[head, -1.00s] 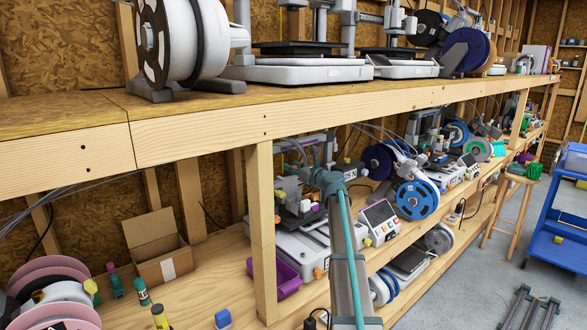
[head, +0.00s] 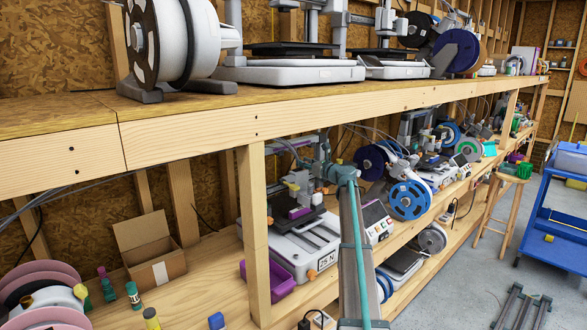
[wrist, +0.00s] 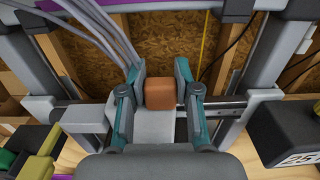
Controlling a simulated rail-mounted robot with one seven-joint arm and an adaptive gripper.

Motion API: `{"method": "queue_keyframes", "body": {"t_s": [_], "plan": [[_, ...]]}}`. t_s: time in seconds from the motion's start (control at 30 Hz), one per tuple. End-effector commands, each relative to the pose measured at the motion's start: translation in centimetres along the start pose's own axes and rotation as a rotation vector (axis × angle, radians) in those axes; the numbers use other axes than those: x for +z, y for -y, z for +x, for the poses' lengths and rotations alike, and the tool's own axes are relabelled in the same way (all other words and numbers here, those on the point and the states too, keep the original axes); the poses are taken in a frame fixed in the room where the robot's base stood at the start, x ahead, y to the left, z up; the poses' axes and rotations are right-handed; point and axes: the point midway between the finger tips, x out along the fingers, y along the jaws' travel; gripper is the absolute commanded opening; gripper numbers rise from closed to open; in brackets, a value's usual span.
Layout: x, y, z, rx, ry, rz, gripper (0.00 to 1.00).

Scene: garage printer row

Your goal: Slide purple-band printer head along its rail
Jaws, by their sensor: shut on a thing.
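In the wrist view, my gripper (wrist: 160,88) has its two teal-edged fingers on either side of an orange-brown block (wrist: 161,95) and is shut on it. The block stands by a pale grey carriage part (wrist: 153,124) in front of a horizontal rail (wrist: 232,104). A purple band (wrist: 58,10) shows at the upper left. In the head view, my gripper (head: 330,170) reaches to the printer (head: 283,238) on the lower shelf, near its purple top band (head: 303,143). My own wrist and arm partly hide the printer head and the contact there.
A purple bin (head: 268,282) lies before the printer, and a wooden post (head: 254,220) stands close on the left. The upper shelf edge (head: 260,126) runs above my arm. An open cardboard box (head: 150,255) and pink spools (head: 40,295) are at left. Several other printers stand beyond.

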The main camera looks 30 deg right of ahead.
Motion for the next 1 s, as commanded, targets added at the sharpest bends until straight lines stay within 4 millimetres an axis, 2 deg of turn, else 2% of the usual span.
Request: {"method": "queue_keyframes", "body": {"t_s": [0.07,0.3,0.33,0.5,0.83,1.0], "plan": [[0.1,0.6,0.1,0.001,0.002,0.001,0.00],[0.0,0.4,0.0,0.003,0.002,0.001,0.00],[0.0,0.3,0.0,0.003,0.002,0.001,0.33],[0.0,0.3,0.0,0.003,0.001,0.001,0.58],[0.0,0.3,-0.2,0.003,0.000,0.001,0.58],[-0.1,0.3,-1.9,0.002,0.000,0.001,0.58]]}}
